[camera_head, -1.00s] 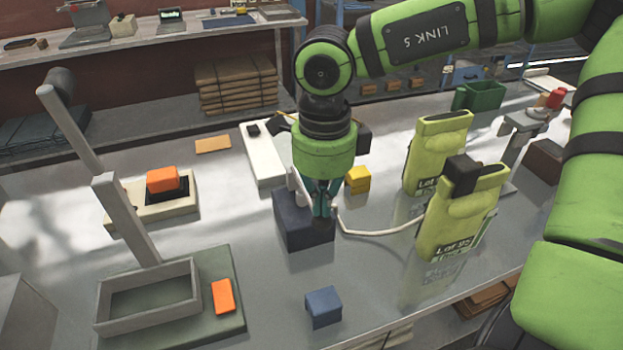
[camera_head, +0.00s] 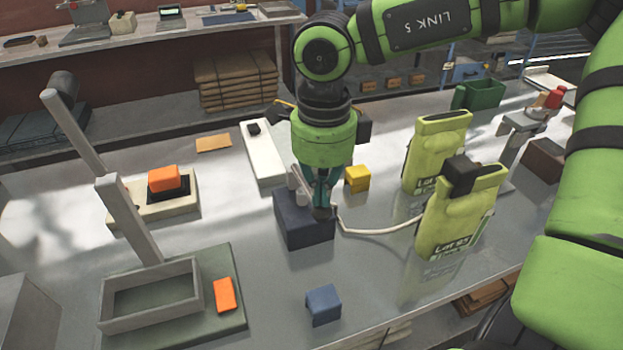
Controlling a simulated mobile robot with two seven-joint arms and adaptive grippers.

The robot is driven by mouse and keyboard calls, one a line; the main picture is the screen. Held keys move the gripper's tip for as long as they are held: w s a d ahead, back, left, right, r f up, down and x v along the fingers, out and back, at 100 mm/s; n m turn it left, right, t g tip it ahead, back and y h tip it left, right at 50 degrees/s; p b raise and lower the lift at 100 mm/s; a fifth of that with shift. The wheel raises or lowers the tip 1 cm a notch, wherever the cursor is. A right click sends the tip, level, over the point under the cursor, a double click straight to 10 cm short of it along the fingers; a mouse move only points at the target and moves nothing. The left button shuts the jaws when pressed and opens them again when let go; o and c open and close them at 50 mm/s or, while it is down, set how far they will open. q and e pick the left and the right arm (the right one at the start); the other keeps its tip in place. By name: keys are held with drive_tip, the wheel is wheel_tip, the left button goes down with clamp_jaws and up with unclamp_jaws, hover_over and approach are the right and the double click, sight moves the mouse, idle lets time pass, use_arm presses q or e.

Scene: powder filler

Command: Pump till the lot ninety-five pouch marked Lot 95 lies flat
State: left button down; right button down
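The pouch with the Lot 95 label (camera_head: 455,222) is yellow-green, bulging and upright on the right of the bench. A black cap block (camera_head: 463,174) sits at its top. A pale hose (camera_head: 383,231) runs from it to a dark pump block (camera_head: 303,228). My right gripper (camera_head: 321,210) points down at the pump block's top, its fingers close together. I cannot tell whether anything is between the fingertips. A small grey upright part (camera_head: 297,186) stands beside them. My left gripper is not in view.
A second yellow-green pouch (camera_head: 437,150) stands behind the first. A yellow block (camera_head: 357,179), a blue block (camera_head: 323,305) and a white slab (camera_head: 262,153) lie around the pump. A grey tray (camera_head: 150,293) and an orange piece (camera_head: 224,295) are at front left.

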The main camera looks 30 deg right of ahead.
drive_tip(key=shift+w+r+p, duration=0.15)
drive_tip(key=shift+r+p, duration=0.5)
drive_tip(key=shift+r, duration=0.55)
idle(0.5)
drive_tip(key=shift+r+p, duration=1.6)
drive_tip(key=shift+r, duration=1.35)
